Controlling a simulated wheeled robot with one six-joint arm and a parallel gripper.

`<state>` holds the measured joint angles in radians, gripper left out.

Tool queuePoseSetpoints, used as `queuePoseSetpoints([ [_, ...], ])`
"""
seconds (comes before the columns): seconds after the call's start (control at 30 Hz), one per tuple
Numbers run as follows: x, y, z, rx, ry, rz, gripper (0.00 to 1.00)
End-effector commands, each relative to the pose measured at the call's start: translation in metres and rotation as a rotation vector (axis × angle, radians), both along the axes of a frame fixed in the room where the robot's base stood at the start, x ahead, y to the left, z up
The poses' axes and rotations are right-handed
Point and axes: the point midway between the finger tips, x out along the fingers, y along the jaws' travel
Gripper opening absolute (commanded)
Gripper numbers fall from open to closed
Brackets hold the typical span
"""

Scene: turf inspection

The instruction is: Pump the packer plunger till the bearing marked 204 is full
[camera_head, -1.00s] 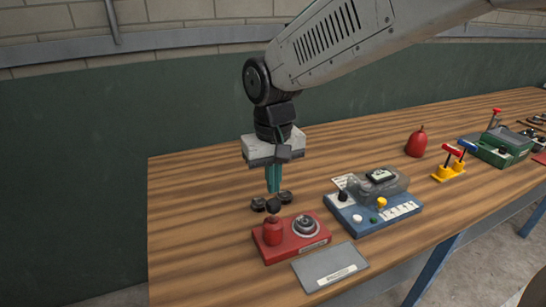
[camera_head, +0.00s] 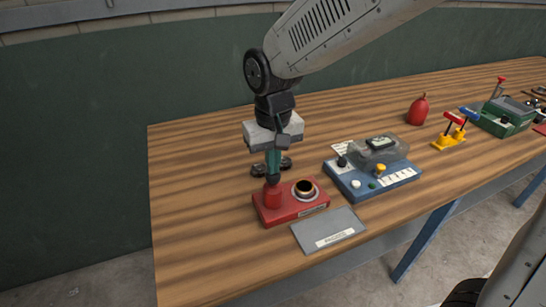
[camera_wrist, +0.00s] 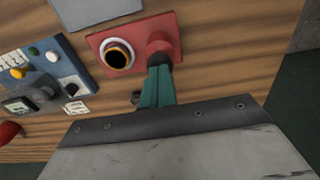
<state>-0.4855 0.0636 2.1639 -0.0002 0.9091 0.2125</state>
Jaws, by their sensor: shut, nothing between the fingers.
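The red packer (camera_head: 292,212) sits near the table's front left, with a red plunger (camera_head: 272,197) on its left and a round seat (camera_head: 304,189) on its right. The seat has a pale rim around a dark centre with an amber edge. It also shows in the wrist view (camera_wrist: 117,55), beside the plunger (camera_wrist: 161,44). My gripper (camera_head: 272,179) is shut and empty, pointing down with its dark tips at the plunger's top. In the wrist view its tips (camera_wrist: 159,62) meet the plunger. I cannot read a 204 mark on anything.
A grey labelled plate (camera_head: 327,229) lies in front of the packer. A blue instrument (camera_head: 370,181) with knobs stands to the right. Dark round pieces (camera_head: 258,170) lie behind my gripper. A red bulb-shaped object (camera_head: 417,109) and yellow-based levers (camera_head: 449,137) stand further right.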

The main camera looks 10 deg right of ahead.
Motion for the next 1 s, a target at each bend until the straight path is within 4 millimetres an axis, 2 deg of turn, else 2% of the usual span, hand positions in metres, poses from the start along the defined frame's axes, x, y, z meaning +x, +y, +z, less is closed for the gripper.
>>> queuePoseSetpoints([
  [0.17, -0.002, -0.001, -0.004, -0.004, 0.008, 0.0, 0.0],
  [0.33, -0.002, -0.001, 0.008, -0.003, 0.006, -0.001, 0.0],
  [0.8, 0.0, -0.003, 0.111, 0.002, -0.004, -0.004, 0.0],
  [1.0, 0.0, -0.003, 0.135, 0.0, -0.001, -0.004, 0.0],
])
